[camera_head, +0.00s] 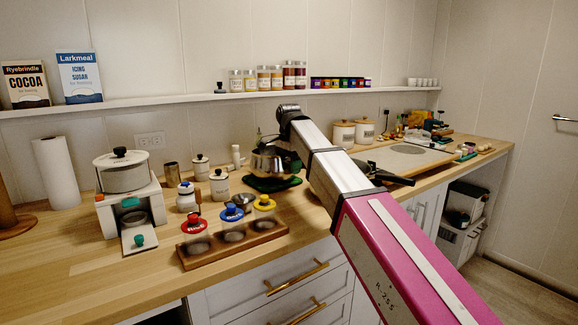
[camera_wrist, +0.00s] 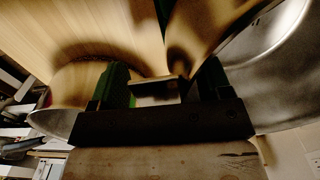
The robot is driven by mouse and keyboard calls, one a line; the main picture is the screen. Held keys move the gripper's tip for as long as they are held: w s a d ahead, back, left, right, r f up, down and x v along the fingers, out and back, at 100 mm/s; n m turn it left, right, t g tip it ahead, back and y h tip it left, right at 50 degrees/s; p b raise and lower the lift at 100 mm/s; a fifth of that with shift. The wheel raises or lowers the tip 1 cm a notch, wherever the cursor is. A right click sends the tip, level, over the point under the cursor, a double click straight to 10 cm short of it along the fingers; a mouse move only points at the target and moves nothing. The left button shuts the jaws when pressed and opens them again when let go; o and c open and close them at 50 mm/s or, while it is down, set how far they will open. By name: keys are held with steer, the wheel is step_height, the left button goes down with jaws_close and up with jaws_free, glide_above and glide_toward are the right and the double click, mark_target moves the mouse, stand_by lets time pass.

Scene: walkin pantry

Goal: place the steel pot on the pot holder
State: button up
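The steel pot (camera_head: 268,162), shiny with a dark top, is at the middle of the counter, over the back of the dark green pot holder (camera_head: 266,185). I cannot tell whether its base touches the holder. My arm's end comes down behind and right of the pot; my gripper is mostly hidden by the arm in the head view. In the wrist view my gripper (camera_wrist: 155,88) has its green fingers on either side of a pale metal piece that fills the gap, apparently the pot's handle. The pot's curved steel wall (camera_wrist: 285,85) fills the right side there.
A wooden rack (camera_head: 235,240) with colored-lid jars stands in front of the pot. White canisters (camera_head: 219,186) and a small steel bowl (camera_head: 243,201) are left of it. A dark pan (camera_head: 380,174) lies right.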

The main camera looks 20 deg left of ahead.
step_height(320, 180, up, 11)
steer(key=shift+r, duration=0.65)
steer(key=shift+s, duration=0.1)
